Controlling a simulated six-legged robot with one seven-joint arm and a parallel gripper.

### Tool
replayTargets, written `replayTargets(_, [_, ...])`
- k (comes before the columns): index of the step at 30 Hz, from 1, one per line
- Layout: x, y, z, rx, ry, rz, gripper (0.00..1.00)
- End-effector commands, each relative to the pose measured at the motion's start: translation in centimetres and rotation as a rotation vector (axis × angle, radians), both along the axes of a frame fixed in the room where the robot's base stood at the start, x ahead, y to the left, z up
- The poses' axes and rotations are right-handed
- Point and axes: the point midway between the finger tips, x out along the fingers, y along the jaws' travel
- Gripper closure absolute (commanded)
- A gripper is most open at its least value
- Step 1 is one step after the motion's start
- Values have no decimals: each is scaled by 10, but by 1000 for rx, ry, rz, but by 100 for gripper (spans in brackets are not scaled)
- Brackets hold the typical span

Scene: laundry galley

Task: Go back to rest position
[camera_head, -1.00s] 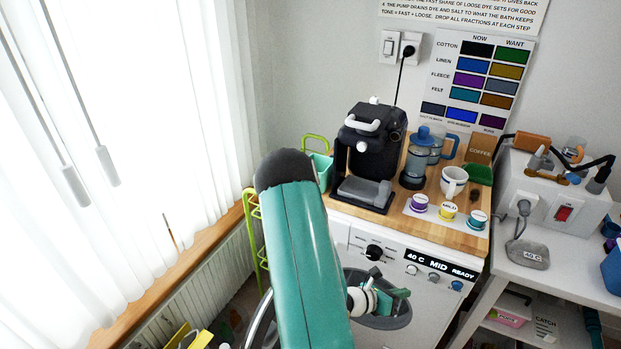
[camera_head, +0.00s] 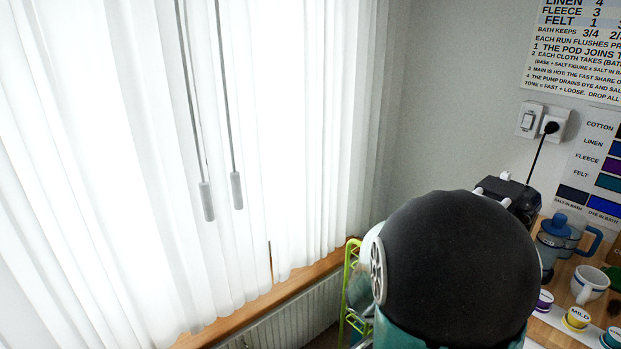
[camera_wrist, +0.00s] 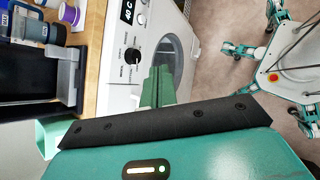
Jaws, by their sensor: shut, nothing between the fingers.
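My gripper (camera_wrist: 158,86) shows in the wrist view as two green fingers side by side, shut with nothing between them. It is in front of the white washing machine (camera_wrist: 118,60), overlapping the lower part of its round door (camera_wrist: 171,50) in the picture. I cannot tell how far apart they are. In the head view, the black rounded joint and teal link of my arm fill the lower right, and my gripper is hidden there.
The wooden counter (camera_head: 548,333) holds a black coffee machine (camera_head: 513,193), mostly hidden by my arm, a blue-lidded press (camera_head: 551,240), a white mug (camera_head: 589,283) and several pods. A curtained window (camera_head: 120,150) and green rack (camera_head: 349,285) stand left. Floor (camera_wrist: 225,82) shows between washer and my legs.

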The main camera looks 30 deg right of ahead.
Motion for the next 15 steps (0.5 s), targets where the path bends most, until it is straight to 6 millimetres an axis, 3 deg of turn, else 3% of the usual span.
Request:
replayTargets(6, [31,72,44,97,-335,-95,100])
replayTargets(15, [52,181,106,344,-746,-197,100])
